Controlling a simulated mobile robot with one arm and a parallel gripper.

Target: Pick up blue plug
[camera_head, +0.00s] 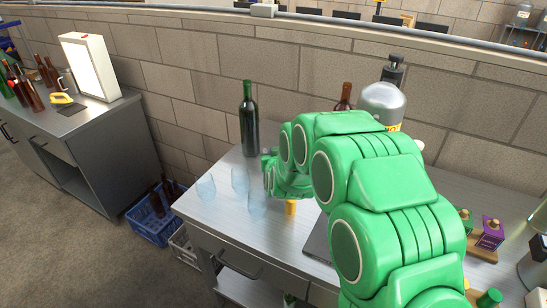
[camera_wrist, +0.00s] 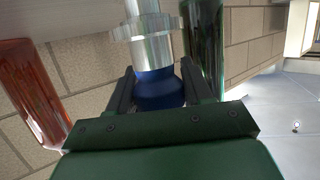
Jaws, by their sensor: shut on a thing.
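The blue plug (camera_wrist: 158,92) sits between the two dark fingers of my gripper (camera_wrist: 159,78) in the wrist view, and the fingers are shut on it. A shiny silver cylinder with a wide collar (camera_wrist: 149,28) adjoins the blue part. I cannot tell whether it belongs to the plug or is a separate thing. In the head view my green arm reaches over the metal worktop (camera_head: 225,215), and its end is close to the dark green bottle. The plug cannot be made out there.
A dark green bottle (camera_head: 248,120) stands behind the arm's end. Several clear glasses (camera_head: 240,180) and a small yellow piece (camera_head: 291,207) are on the worktop's left part. A brown bottle (camera_head: 345,97) is near the wall. Purple (camera_head: 490,236) and green blocks stand at right.

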